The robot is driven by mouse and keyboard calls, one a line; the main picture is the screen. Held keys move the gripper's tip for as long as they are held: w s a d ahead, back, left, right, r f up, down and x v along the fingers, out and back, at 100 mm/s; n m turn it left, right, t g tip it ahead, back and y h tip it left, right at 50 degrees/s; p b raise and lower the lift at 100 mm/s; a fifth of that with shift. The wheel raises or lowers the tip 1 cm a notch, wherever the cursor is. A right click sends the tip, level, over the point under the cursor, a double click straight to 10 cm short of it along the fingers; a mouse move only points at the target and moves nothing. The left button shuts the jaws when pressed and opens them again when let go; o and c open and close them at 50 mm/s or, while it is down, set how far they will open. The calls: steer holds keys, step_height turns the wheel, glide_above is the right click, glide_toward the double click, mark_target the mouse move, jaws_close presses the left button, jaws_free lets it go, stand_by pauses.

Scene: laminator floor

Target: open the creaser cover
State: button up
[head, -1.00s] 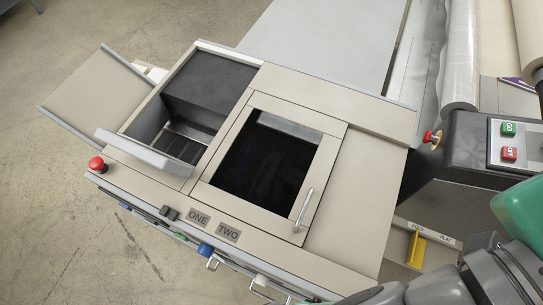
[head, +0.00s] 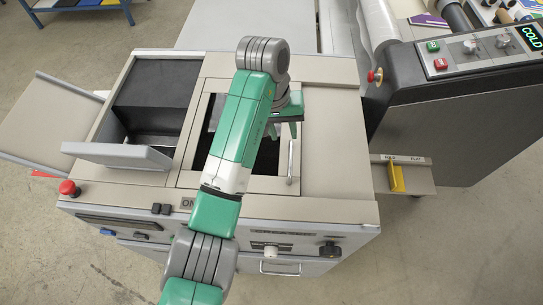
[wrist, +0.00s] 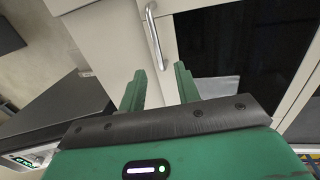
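The creaser cover (head: 266,184) is a beige frame around a dark window on top of the machine, and it lies flat and shut. My arm hides its middle in the head view. Its metal bar handle (head: 290,160) stands on the right side of the frame. The handle also shows near the top of the wrist view (wrist: 154,40). My gripper (head: 284,131) hangs over the cover's right part, close to the handle.
An open bin with a grey front flap (head: 118,155) is left of the cover. A red stop button (head: 68,187) sits at the front left corner. The dark control panel (head: 455,50) rises at the right, with a yellow lever (head: 397,177) below it. The beige top right of the handle is clear.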

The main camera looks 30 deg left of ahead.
mark_target(291, 151)
steer(key=f, duration=0.2)
steer(key=d+f, duration=0.1)
steer(key=f, duration=0.2)
steer(key=w+f+p, duration=0.1)
steer(key=f, duration=0.1)
steer(key=shift+w+d+f, duration=0.1)
steer(key=shift+d+f, duration=0.15)
steer(key=shift+f, duration=0.05)
jaws_close()
